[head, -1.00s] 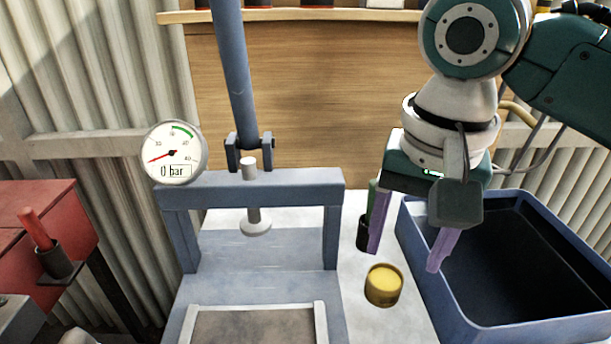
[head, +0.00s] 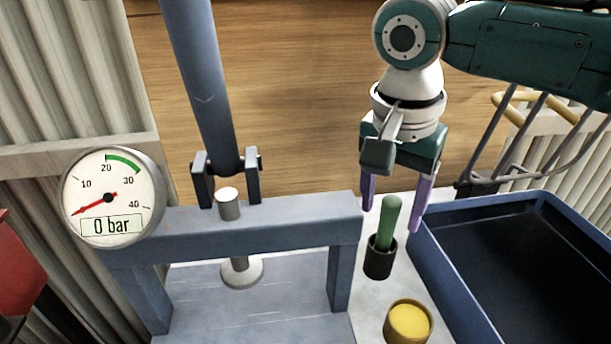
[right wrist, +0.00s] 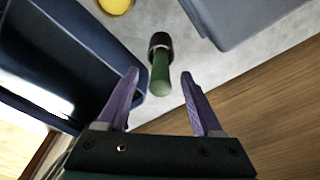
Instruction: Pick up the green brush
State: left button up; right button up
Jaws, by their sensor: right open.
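The green brush (head: 388,222) stands upright in a small black cup (head: 379,259) on the light bench top, between the press frame and the blue bin. Only its green handle shows; its lower end is hidden in the cup. My right gripper (head: 393,215) is open and empty, its purple fingers pointing down near the brush handle. In the right wrist view the green brush (right wrist: 160,75) and black cup (right wrist: 160,44) lie ahead, and the handle end sits near the gap between the fingertips (right wrist: 160,80). My left gripper is not in view.
A blue bin (head: 468,204) stands close on the right, and a blue-grey press frame (head: 240,225) with a gauge (head: 112,197) reading 0 bar on the left. A yellow round container (head: 408,322) sits in front of the cup. A wooden board (head: 300,110) is behind.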

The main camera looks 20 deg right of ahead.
aim_at(384, 236)
notch_tip(384, 236, down, 3)
jog(key=shift+w+d+r, duration=0.1)
jog(key=shift+d, duration=0.05)
grip_shut()
dwell(0.4)
